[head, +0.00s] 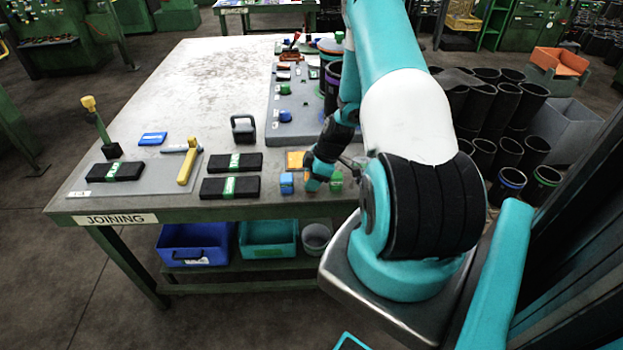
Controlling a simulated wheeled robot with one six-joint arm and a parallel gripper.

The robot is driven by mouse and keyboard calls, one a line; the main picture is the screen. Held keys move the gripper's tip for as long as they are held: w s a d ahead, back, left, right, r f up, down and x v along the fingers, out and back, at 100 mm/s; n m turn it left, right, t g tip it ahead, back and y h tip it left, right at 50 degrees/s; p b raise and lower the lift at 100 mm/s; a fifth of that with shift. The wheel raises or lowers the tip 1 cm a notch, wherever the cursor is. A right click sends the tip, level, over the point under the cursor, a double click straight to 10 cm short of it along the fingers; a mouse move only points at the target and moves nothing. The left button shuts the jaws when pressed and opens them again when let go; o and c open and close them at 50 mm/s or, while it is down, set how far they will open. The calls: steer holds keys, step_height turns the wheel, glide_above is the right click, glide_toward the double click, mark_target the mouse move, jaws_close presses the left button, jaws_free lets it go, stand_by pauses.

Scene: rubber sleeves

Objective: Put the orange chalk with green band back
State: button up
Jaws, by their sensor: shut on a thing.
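My gripper (311,182) is low over the front edge of the joining table (205,80), between a blue block (286,183) and a green block (337,181). It is shut on a small orange piece, the orange chalk (306,177), of which only a sliver shows at the fingers. The chalk's green band cannot be made out, and the gripper hides most of the chalk. I cannot tell whether the chalk touches the table. A yellow block (295,160) lies just behind the gripper.
Black cases with green labels (231,187) lie left of the gripper. A grey mat (285,131) with small parts lies behind. Bins (195,244) sit under the table. Black sleeves (495,105) stand at right.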

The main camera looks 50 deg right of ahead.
steer(key=shift+f, duration=0.2)
steer(key=o, duration=0.9)
steer(key=shift+r, duration=0.1)
steer(key=shift+r, duration=0.1)
